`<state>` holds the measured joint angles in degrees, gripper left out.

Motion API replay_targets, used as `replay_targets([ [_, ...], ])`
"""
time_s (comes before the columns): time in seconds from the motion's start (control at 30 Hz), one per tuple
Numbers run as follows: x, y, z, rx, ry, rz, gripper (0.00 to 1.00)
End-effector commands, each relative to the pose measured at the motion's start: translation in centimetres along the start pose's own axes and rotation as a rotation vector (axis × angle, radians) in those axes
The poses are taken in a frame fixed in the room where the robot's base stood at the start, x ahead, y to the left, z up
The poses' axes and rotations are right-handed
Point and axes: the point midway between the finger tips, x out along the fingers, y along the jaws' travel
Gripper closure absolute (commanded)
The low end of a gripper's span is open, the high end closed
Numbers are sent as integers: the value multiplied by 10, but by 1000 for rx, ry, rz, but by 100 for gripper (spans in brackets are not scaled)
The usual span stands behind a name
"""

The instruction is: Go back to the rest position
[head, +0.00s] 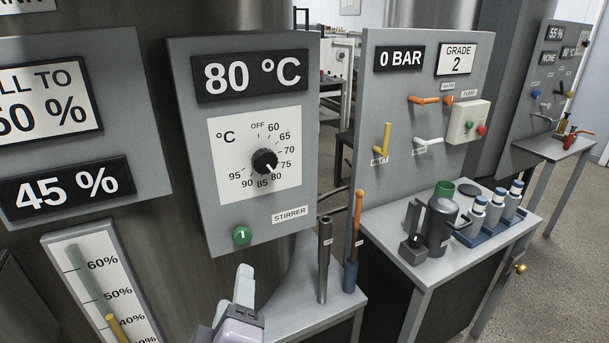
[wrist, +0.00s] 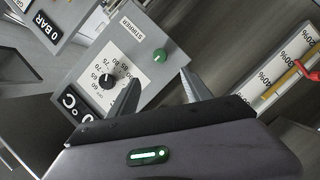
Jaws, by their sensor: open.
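My gripper (wrist: 157,90) is open and empty in the wrist view, with its two grey fingers apart. In the head view my gripper (head: 243,284) shows at the bottom, in front of the temperature panel and left of the small side table. The panel (head: 186,150) reads 80 °C and carries a black dial (head: 264,161) and a green stirrer button (head: 242,235). In the wrist view the green button (wrist: 161,55) lies beyond the fingers, and I see no contact with it.
A small table (head: 300,311) holds a dark rod (head: 324,260) and an orange-handled tool (head: 357,228). The valve panel (head: 376,92) reads 0 BAR and GRADE 2. A level gauge (head: 86,262) stands at left.

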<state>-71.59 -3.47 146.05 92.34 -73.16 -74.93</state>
Motion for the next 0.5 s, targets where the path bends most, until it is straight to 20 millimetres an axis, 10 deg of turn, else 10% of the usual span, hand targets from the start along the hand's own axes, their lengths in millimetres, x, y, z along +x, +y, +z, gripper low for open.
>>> replay_targets([
  [0.33,3,5,1,57,2,-17,43],
  [0.5,26,40,22,623,8,-220,43],
])
